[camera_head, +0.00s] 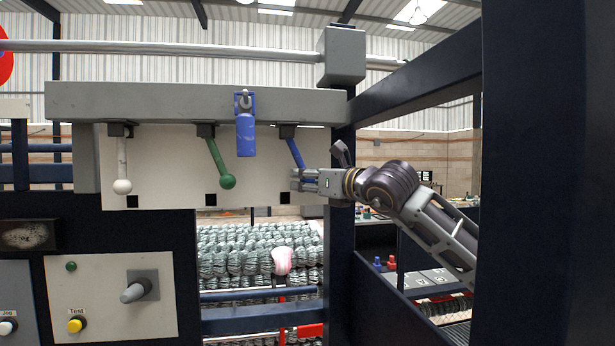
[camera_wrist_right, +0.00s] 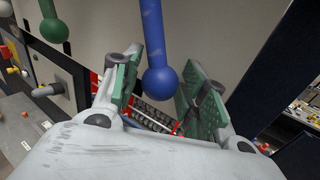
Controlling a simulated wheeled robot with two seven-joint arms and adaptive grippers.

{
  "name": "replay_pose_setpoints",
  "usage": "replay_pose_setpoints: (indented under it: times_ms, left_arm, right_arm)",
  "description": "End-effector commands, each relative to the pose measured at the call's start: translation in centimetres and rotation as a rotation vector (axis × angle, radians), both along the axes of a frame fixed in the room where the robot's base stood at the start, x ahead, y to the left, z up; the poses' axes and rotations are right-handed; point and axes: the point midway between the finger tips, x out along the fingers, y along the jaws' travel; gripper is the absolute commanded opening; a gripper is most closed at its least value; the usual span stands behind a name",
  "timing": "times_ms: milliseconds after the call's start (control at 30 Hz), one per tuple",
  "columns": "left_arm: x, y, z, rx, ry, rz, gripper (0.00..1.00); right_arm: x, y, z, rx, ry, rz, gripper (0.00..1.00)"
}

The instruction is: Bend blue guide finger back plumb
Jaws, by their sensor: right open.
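The blue guide finger (camera_head: 294,151) hangs from the grey beam and leans with its lower end to the right. In the head view its lower end is hidden by my right gripper (camera_head: 300,181). In the right wrist view the blue finger (camera_wrist_right: 153,35) ends in a blue ball, seen between the two spread green-padded jaws. Contact with either jaw cannot be made out. My right gripper is open and comes in from the right. The left gripper is out of view.
A green finger (camera_head: 214,156) leans right, and a white finger (camera_head: 122,158) hangs straight. A blue tag-like piece (camera_head: 245,136) hangs on the beam. A dark post (camera_head: 342,240) stands beside the gripper. Wire mesh rolls (camera_head: 250,250) lie below.

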Motion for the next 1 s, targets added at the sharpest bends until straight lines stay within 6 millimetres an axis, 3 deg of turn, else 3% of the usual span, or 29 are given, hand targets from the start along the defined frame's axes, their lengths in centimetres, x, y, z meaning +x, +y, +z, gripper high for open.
replay_pose_setpoints:
  times_ms: [400, 733, 1000]
  left_arm:
    - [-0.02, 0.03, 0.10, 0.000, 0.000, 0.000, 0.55]
    - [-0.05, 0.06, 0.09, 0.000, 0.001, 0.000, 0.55]
    - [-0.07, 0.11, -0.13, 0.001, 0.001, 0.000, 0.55]
  right_arm:
    - [0.24, 0.24, -0.06, 0.000, 0.000, 0.000, 0.42]
    - [0.25, 0.20, -0.05, 0.001, 0.001, 0.000, 0.00]
    - [0.24, 0.26, -0.09, 0.002, 0.000, 0.000, 0.00]
